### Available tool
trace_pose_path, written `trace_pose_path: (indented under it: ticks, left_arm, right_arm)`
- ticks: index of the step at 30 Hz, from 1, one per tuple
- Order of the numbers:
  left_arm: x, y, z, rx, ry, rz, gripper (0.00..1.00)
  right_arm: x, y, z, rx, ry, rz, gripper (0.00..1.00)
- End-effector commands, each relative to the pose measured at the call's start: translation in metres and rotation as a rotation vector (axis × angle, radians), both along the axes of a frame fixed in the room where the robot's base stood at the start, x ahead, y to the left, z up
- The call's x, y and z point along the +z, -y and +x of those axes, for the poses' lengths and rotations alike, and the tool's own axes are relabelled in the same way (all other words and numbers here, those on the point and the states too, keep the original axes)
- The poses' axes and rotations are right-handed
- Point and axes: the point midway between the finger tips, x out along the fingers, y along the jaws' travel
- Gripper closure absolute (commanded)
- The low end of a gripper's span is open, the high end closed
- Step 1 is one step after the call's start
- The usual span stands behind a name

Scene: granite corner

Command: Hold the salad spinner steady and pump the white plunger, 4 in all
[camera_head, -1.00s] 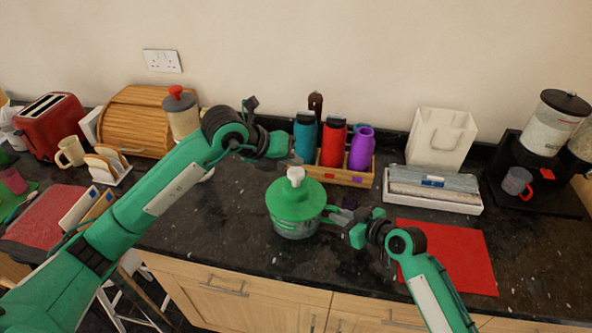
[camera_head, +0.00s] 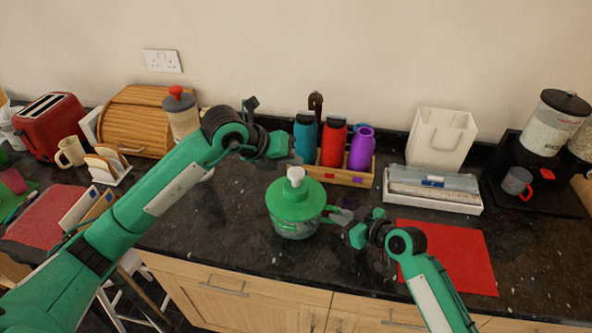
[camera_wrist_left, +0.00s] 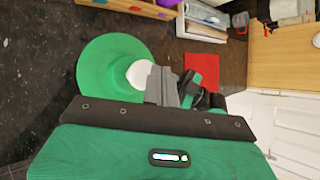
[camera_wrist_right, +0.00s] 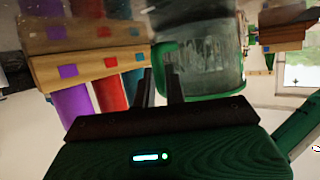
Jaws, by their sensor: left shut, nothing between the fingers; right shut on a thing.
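The salad spinner stands upright on the dark worktop, with a green lid (camera_head: 291,203), a clear bowl (camera_head: 295,230) and a white plunger (camera_head: 296,178) standing up from the lid. A green side handle (camera_head: 328,213) sticks out to its right. My right gripper (camera_head: 336,215) is shut on this handle; the right wrist view shows the handle (camera_wrist_right: 165,48) at the fingertips (camera_wrist_right: 160,75). My left gripper (camera_head: 292,160) is shut and empty, just above and behind the plunger in the head view. In the left wrist view its fingers (camera_wrist_left: 164,82) are beside the plunger (camera_wrist_left: 139,74); contact is unclear.
A wooden rack (camera_head: 340,175) with blue, red and purple bottles stands behind the spinner. A white tray (camera_head: 432,200) and a red mat (camera_head: 447,255) lie to the right. The worktop left of the spinner is clear; its front edge is close.

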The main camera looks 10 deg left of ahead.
Motion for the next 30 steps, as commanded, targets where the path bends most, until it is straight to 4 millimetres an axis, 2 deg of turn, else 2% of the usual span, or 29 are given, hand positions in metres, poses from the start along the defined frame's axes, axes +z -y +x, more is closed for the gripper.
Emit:
trace_pose_path:
  ticks: [30]
  left_arm:
    - [-0.0089, 0.0000, -0.0002, 0.000, 0.000, 0.000, 1.00]
  right_arm:
    - [-0.0003, 0.0000, -0.0002, 0.000, -0.001, -0.001, 1.00]
